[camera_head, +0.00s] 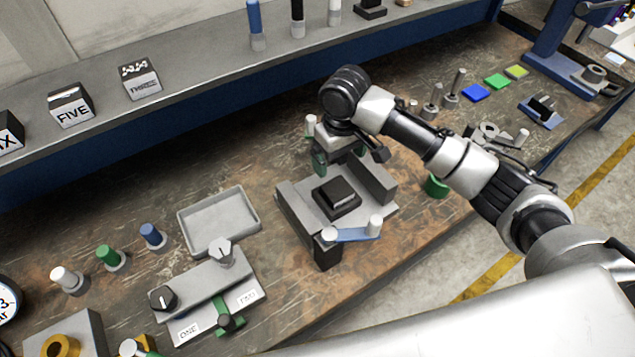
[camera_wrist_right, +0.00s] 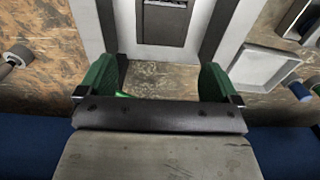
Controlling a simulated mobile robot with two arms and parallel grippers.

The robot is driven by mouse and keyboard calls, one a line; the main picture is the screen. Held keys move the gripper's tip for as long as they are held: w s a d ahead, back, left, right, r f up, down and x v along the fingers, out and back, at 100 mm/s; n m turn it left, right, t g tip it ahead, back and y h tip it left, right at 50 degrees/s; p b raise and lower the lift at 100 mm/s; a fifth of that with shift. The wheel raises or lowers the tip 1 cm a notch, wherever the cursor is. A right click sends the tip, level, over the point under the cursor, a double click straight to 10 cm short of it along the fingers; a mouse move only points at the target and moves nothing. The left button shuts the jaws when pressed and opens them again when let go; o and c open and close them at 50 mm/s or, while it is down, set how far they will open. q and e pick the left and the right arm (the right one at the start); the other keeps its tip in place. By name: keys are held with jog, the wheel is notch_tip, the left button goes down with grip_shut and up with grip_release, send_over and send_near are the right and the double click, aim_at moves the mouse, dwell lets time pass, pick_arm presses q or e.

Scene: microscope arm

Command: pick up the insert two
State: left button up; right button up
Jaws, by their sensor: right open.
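A grey holder plate (camera_head: 195,296) with labels ONE and TWO lies on the bench in the head view. A grey knob-topped piece (camera_head: 222,252) stands at the end by the TWO label; I take it as insert two. A black knob (camera_head: 162,299) stands at the end by the ONE label. My right gripper (camera_head: 338,158) is at the back of a grey fixture, to the right of and apart from the holder. In the right wrist view its green fingers (camera_wrist_right: 160,82) are wide apart with nothing between them. My left gripper does not show.
The grey fixture (camera_head: 295,222) holds a black block (camera_head: 336,197) and has a blue lever (camera_head: 356,235) in front. An empty grey tray (camera_head: 218,220) sits behind the holder. Pegs stand at left; a shelf (camera_head: 190,85) runs along the back.

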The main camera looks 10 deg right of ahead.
send_over(337, 188)
jog(key=f, duration=0.5)
jog(key=shift+s+d+p, duration=0.25)
jog(key=shift+d+p, duration=0.1)
jog(key=shift+p, duration=0.05)
jog(key=f, duration=0.1)
jog(key=f+p, duration=0.1)
jog(key=f, duration=0.2)
jog(key=shift+a+f+p, duration=0.2)
jog(key=shift+a+p, duration=0.15)
jog(key=shift+a, duration=0.05)
jog(key=shift+f, duration=0.45)
jog(key=c, duration=1.7)
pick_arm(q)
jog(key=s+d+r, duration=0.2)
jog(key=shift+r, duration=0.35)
pick_arm(e)
jog(key=shift+w+r, duration=0.15)
jog(key=shift+w, duration=0.05)
grip_shut()
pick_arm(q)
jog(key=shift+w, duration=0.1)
